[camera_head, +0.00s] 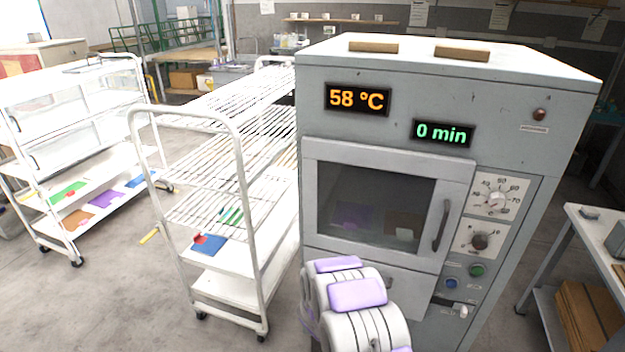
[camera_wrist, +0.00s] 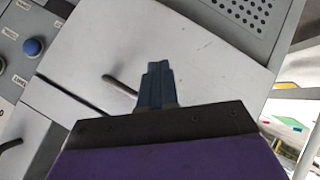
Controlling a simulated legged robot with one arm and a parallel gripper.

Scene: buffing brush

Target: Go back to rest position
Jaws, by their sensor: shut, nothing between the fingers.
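My gripper (camera_wrist: 157,72) shows in the wrist view with its dark blue fingers together and nothing between them. It is in front of the grey oven's lower panel, near a dark handle (camera_wrist: 122,88); I cannot tell whether they touch. In the head view my arm reaches toward the lower front of the oven (camera_head: 440,90), and the gripper is hidden behind my arm. The oven's window door (camera_head: 385,200) is shut. Its displays read 58 °C (camera_head: 357,99) and 0 min (camera_head: 443,132).
A white wire rack cart (camera_head: 240,205) stands close to the oven's left side. Another white cart (camera_head: 75,125) is further left. A table (camera_head: 600,222) stands at the right. Grey floor is clear at the lower left. The oven's blue button (camera_wrist: 33,47) is at the wrist view's left.

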